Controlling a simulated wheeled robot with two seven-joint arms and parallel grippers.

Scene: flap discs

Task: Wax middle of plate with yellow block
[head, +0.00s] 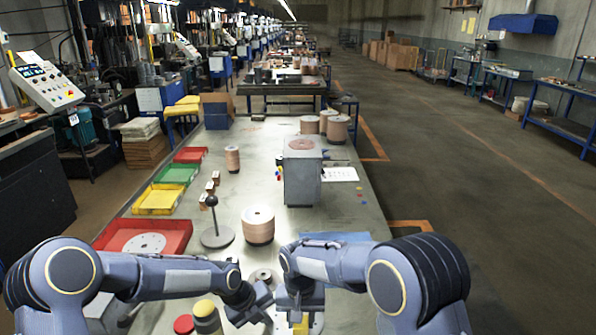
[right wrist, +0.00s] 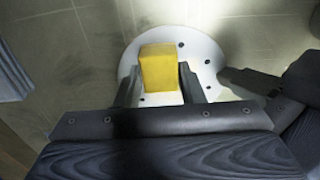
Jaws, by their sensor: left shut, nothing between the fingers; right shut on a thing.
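A yellow block (right wrist: 160,68) is held between the two fingers of my right gripper (right wrist: 158,82) in the right wrist view. Behind it lies a white round plate (right wrist: 205,55) with small dark holes. I cannot tell whether the block touches the plate. In the head view the block (head: 301,325) and part of the plate (head: 318,322) show at the bottom edge, below my right gripper (head: 299,308). My left gripper (head: 257,312) is shut and empty, just left of the right one. Much of the plate is hidden by my grippers.
Left of my left gripper stand a yellow-topped jar (head: 205,312) and a red-topped one (head: 184,325). A disc stack (head: 258,226) and a black-knobbed stand (head: 217,235) are farther back. Red (head: 178,232), yellow (head: 157,200) and green trays (head: 177,174) line the left edge. A grey box (head: 302,180) stands beyond.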

